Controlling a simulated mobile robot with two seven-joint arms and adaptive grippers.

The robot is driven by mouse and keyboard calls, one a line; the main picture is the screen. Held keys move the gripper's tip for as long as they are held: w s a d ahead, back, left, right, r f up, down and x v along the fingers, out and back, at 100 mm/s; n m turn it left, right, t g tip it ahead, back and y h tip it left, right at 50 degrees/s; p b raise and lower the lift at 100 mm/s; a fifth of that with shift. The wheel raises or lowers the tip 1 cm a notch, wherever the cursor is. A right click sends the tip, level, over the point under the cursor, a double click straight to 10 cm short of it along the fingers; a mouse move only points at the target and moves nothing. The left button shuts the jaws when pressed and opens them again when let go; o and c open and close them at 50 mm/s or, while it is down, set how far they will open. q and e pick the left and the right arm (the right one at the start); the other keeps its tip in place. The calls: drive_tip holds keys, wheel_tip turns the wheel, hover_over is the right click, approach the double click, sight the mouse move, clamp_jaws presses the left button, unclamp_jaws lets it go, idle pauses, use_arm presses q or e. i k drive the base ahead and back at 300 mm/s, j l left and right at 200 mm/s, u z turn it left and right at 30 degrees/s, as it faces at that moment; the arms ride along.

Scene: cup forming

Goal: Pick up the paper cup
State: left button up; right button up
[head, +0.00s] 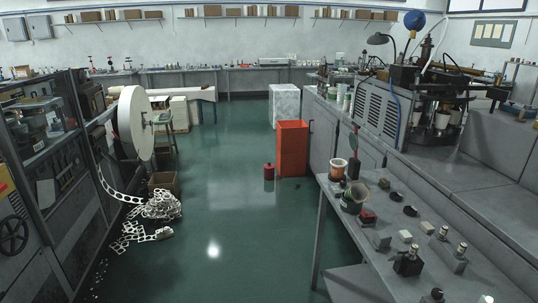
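Pale cup-like shapes show at the cup forming machine (395,105) at the upper right. One pale cup (442,119) sits under the machine's head, with another (417,117) to its left. Several white and greenish cups or stacks (346,100) stand on the counter left of the machine. It is too small to tell which one is the paper cup. Neither of my grippers shows in the head view.
A grey bench (400,262) at the lower right holds a spool (338,171), a tilted round container (355,196) and several small blocks. Scrap paper strip (162,205) lies left; the middle floor is clear.

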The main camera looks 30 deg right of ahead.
sight(338, 170)
drive_tip(key=i+z, duration=0.2)
drive_tip(key=z, duration=0.3)
drive_tip(key=i+z, duration=0.25)
drive_tip(key=z, duration=0.25)
drive_tip(key=i+j+z, duration=0.2)
drive_tip(key=z, duration=0.3)
drive_tip(key=i+j+z, duration=0.15)
drive_tip(key=z, duration=0.35)
drive_tip(key=j, duration=0.1)
